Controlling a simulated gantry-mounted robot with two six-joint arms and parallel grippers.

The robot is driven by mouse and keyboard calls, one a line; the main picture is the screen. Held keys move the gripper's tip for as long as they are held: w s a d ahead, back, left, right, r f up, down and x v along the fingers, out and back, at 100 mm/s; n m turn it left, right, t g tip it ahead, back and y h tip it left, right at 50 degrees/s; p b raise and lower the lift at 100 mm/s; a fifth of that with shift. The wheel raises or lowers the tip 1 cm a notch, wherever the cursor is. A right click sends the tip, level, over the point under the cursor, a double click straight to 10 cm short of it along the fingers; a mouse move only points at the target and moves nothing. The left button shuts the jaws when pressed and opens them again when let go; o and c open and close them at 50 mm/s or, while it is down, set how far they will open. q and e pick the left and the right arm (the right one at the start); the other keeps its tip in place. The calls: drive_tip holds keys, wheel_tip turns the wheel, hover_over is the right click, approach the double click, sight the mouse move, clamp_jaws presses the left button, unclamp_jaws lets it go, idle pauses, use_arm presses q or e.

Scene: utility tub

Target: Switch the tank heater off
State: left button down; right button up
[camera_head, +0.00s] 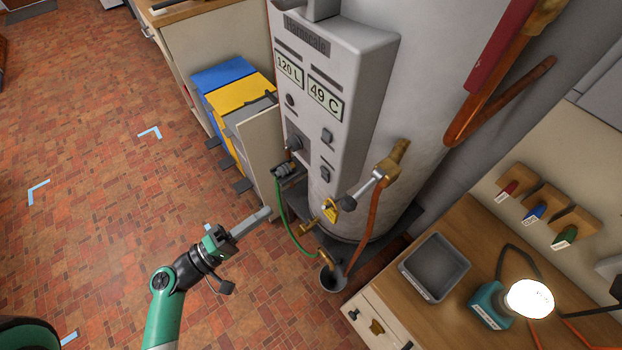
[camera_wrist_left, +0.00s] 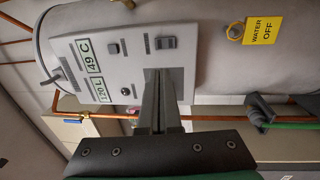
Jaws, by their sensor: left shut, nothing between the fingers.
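The tank heater (camera_head: 425,110) is a large grey cylinder with a pale control box (camera_head: 352,75) on its front. The box has two plates reading "120 L" and "49 C", a round dark button and two small dark switches, the upper switch (camera_head: 327,135) and the lower switch (camera_head: 325,173). I cannot tell the switch positions. My left gripper (camera_head: 264,214) is shut and empty, below and left of the box, apart from it. In the left wrist view its fingers (camera_wrist_left: 160,75) point toward the box (camera_wrist_left: 75,70), overlapping its lower edge in the picture. My right gripper is not visible.
A yellow "WATER OFF" tag (camera_wrist_left: 262,30) hangs by the tank. Pipes, a lever valve (camera_head: 365,188) and a green hose (camera_head: 284,222) run below the box. A wooden counter with a grey tray (camera_head: 434,266) and lit lamp (camera_head: 528,299) is at right.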

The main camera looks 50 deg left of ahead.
sight(322, 172)
use_arm(q)
drive_tip(key=w, duration=0.4)
drive_tip(key=w+r, duration=0.1)
drive_tip(key=w, duration=0.4)
drive_tip(key=w+d+p, duration=0.1)
drive_tip(key=w, duration=0.4)
drive_tip(key=shift+r, duration=0.4)
